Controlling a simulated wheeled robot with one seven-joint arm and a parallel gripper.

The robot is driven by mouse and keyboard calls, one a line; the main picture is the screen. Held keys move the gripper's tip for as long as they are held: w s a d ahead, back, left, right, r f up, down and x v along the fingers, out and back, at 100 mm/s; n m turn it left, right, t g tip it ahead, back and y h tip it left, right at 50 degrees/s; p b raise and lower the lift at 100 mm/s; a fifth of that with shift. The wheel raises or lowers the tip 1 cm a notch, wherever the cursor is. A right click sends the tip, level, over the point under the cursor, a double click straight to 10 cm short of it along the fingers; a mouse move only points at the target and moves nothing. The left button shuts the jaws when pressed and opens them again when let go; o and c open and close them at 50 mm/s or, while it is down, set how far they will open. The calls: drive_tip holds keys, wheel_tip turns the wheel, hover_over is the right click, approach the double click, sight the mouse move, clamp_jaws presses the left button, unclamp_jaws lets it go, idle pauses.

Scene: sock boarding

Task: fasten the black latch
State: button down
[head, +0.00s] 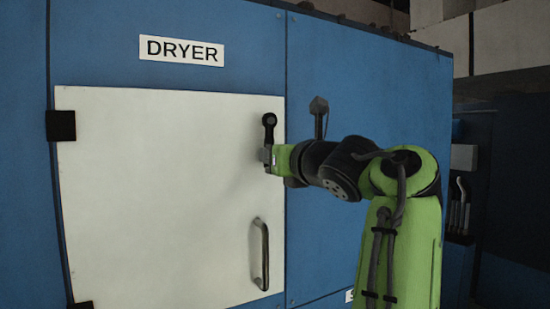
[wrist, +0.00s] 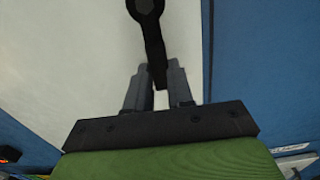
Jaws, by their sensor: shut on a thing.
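The black latch (head: 269,121) is on the white dryer door (head: 160,190), near its upper right edge. Its round pivot end is at the top and its arm hangs down from there. In the wrist view the latch (wrist: 152,40) runs down from the pivot, tilted slightly, to between my fingers. My gripper (wrist: 160,88) is shut on the latch's lower end. In the head view my gripper (head: 266,156) is just below the pivot, and the held end is mostly hidden by it. The door looks flush with the blue dryer front (head: 365,90).
A metal bar handle (head: 260,255) stands out from the door below my gripper. Black hinges (head: 61,125) are on the door's left edge. A DRYER sign (head: 182,50) is above the door. A dark fitting (head: 319,112) sticks out on the blue panel right of the latch.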

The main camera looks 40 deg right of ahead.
drive_tip(key=shift+d+f+n, duration=0.15)
drive_tip(key=shift+d+n, duration=0.05)
drive_tip(key=shift+n, duration=0.1)
drive_tip(key=c, duration=1)
unclamp_jaws()
drive_tip(key=p+v, duration=0.5)
drive_tip(key=v, duration=1)
drive_tip(key=shift+s+a, duration=0.15)
drive_tip(key=shift+s, duration=0.2)
